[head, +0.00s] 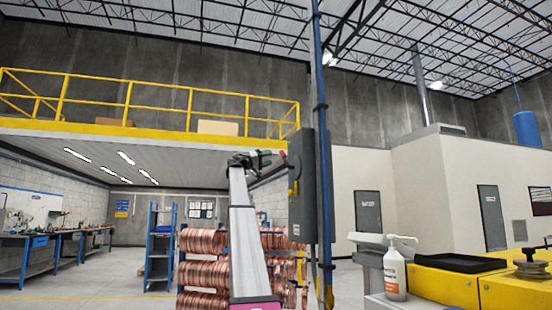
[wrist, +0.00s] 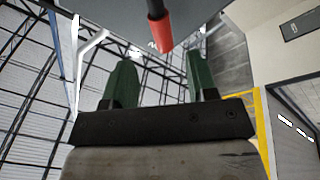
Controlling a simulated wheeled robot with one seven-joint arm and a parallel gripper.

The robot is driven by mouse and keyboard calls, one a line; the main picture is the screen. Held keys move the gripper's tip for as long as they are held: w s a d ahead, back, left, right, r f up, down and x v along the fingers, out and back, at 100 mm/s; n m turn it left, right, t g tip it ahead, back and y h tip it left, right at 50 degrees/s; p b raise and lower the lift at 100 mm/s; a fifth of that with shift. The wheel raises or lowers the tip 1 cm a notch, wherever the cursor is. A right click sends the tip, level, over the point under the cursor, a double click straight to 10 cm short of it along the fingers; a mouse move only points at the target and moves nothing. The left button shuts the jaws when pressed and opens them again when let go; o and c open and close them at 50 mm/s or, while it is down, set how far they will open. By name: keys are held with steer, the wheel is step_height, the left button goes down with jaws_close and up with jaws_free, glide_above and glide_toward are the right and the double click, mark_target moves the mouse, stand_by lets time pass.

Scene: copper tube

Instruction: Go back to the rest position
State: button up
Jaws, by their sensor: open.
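My gripper (head: 265,157) is raised at the end of my outstretched arm, beside a grey electrical box on a blue column. In the wrist view, my gripper (wrist: 162,80) has its two green fingers spread apart, with nothing between them. A dark lever with a red tip (wrist: 160,32) is just beyond the fingertips, apart from them. In the head view, the red tip (head: 282,154) shows at the box's left edge, close to the fingers. No mark of a rest position is visible.
The grey box (head: 302,190) is mounted by the blue column (head: 320,120). Copper coils (head: 203,242) are stacked behind my arm. A pump bottle (head: 394,272) and a yellow unit (head: 450,285) stand at the lower right. Open floor lies at the left.

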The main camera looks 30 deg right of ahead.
steer(key=shift+v, duration=0.95)
